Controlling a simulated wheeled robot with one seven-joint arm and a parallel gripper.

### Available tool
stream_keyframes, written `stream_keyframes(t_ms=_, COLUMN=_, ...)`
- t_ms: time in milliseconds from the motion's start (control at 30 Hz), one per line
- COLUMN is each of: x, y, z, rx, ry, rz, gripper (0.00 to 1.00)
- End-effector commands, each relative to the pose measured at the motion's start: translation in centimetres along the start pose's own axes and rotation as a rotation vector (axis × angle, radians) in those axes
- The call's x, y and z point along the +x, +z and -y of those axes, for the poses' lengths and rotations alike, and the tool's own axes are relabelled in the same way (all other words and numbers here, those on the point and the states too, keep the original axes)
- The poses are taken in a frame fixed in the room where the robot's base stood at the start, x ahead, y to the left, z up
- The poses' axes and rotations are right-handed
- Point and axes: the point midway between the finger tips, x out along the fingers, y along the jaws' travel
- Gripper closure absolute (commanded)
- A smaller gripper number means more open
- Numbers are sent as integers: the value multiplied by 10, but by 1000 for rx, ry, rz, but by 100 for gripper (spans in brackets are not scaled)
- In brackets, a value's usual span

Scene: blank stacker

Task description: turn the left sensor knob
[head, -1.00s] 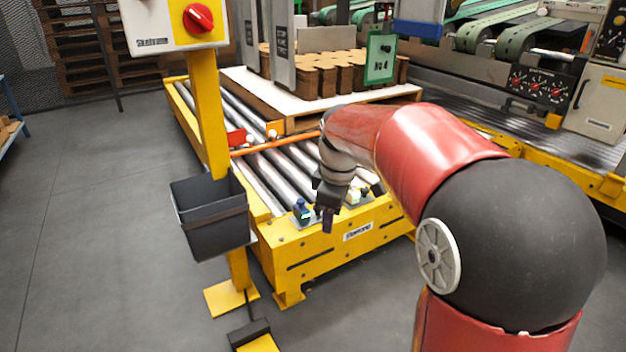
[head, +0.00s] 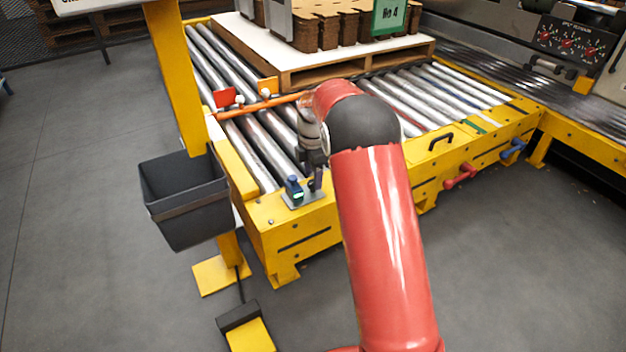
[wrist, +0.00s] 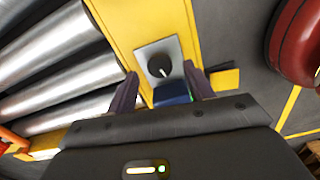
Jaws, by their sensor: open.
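In the wrist view a round black knob (wrist: 160,66) with a white pointer mark sits on a grey plate (wrist: 175,50) on the yellow conveyor frame. A blue sensor block (wrist: 172,94) stands beside it, nearer my gripper, and also shows in the head view (head: 293,190). My gripper (wrist: 162,85) is open, its two dark fingers apart on either side of the blue block. The knob lies just beyond the block, between the finger lines, and nothing is held. In the head view my gripper (head: 316,175) is over the plate's right side; the knob cannot be made out there.
The roller conveyor (head: 262,150) has an orange bar (head: 262,104) across it and a pallet (head: 350,65) with cardboard stacks behind. A dark bin (head: 185,198) hangs on a yellow post at left. Red handles (head: 461,176) and blue handles (head: 513,150) stick out at right.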

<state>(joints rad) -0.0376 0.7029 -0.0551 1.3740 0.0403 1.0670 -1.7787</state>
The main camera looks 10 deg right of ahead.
Motion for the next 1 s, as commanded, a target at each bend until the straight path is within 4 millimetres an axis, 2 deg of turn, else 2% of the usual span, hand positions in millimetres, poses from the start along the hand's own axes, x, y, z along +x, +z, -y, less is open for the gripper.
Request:
stream_keyframes(t_ms=33, x=8, y=0, z=0, rx=0, ry=0, rz=0, gripper=48)
stream_keyframes(t_ms=200, x=20, y=0, z=0, rx=0, ry=1, rz=0, gripper=48)
stream_keyframes(t_ms=467, x=21, y=0, z=0, rx=1, ry=1, rz=0, gripper=48)
stream_keyframes(t_ms=567, x=21, y=0, z=0, rx=1, ry=1, rz=0, gripper=58)
stream_keyframes(t_ms=800, x=20, y=0, z=0, rx=1, ry=1, rz=0, gripper=90)
stream_keyframes(t_ms=1000, x=20, y=0, z=0, rx=10, ry=1, rz=0, gripper=92)
